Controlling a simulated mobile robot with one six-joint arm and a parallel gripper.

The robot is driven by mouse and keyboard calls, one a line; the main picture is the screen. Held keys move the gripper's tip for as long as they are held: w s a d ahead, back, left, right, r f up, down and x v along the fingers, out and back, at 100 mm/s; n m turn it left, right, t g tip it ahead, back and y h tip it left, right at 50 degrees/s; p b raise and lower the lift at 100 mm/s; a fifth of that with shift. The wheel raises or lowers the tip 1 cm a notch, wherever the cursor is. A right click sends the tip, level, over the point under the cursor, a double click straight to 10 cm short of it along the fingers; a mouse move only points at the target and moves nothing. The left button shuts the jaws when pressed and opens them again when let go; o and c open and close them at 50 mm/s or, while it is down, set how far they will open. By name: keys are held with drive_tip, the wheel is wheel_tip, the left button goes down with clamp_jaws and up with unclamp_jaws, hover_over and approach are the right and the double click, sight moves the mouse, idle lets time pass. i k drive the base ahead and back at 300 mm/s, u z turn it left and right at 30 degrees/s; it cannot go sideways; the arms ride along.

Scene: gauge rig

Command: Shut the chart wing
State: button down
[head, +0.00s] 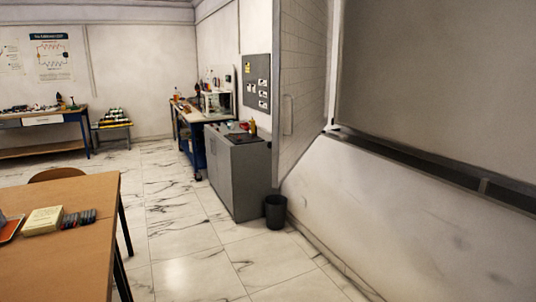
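The chart wing (302,85) appears to be the tall pale panel with a faint grid, right of the picture's middle. It stands at an angle to the large grey board (440,85), meeting it along the wing's right side, so it looks open. A slim upright handle (288,115) sits near the wing's left edge. The wing's top runs out of the picture. My gripper is not in view.
A grey cabinet (235,180) and a black bin (276,211) stand below and left of the wing. A wooden table (75,255) fills the lower left. The marble-patterned floor (185,255) between them is clear. A ledge (430,172) runs under the board.

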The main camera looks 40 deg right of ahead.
sight(303, 30)
drive_tip(key=u, duration=0.1)
drive_tip(key=i, duration=1.5)
drive_tip(key=z, duration=0.2)
